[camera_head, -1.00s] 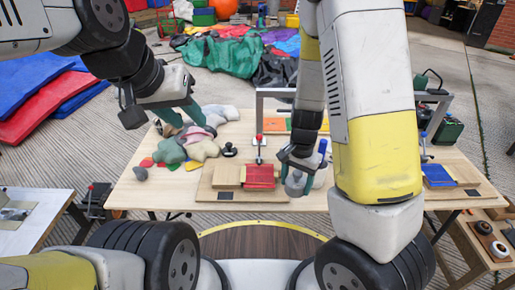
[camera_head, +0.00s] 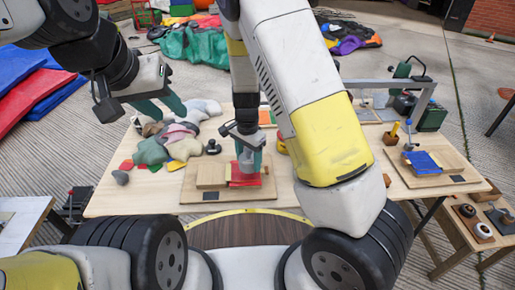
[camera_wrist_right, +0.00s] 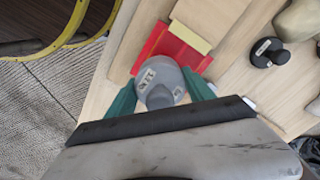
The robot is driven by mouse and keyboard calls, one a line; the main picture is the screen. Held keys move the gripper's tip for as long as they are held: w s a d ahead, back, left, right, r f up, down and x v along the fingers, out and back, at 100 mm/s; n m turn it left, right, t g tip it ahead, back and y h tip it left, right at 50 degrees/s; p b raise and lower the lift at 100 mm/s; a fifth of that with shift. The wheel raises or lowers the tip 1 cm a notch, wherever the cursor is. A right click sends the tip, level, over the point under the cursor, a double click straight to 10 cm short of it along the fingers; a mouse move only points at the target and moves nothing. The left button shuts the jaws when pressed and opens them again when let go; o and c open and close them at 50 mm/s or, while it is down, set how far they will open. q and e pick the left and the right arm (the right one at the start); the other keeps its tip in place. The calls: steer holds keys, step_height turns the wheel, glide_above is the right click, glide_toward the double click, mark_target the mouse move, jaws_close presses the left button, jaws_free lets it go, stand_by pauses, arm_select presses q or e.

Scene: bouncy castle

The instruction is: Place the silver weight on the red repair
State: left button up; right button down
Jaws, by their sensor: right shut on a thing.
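The silver weight (camera_head: 247,161) is a grey, rounded piece with a knob and a white label, clearest in the wrist view (camera_wrist_right: 158,76). My right gripper (camera_head: 248,151) has its green fingers closed on either side of it. The red repair (camera_head: 245,181) is a red patch beside a tan strip on a wooden board (camera_head: 200,195). In the wrist view, the weight overlaps the red repair (camera_wrist_right: 163,43) and hides part of it. I cannot tell whether they touch. My left gripper (camera_head: 163,105) is empty, its green fingers apart above the table's left part.
A heap of grey, green and pink fabric (camera_head: 178,140) lies at the table's left, near a black knobbed piece (camera_head: 212,147). A second board at the right carries a blue patch (camera_head: 422,162). A grey frame (camera_head: 425,100) stands behind it.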

mark_target(244, 164)
steer(key=shift+w+a, duration=0.8)
steer(key=shift+w, duration=0.1)
steer(key=shift+f, duration=1.8)
steer(key=shift+f, duration=0.15)
steer(key=shift+c, duration=1.9)
jaws_free()
steer(key=shift+s, duration=0.1)
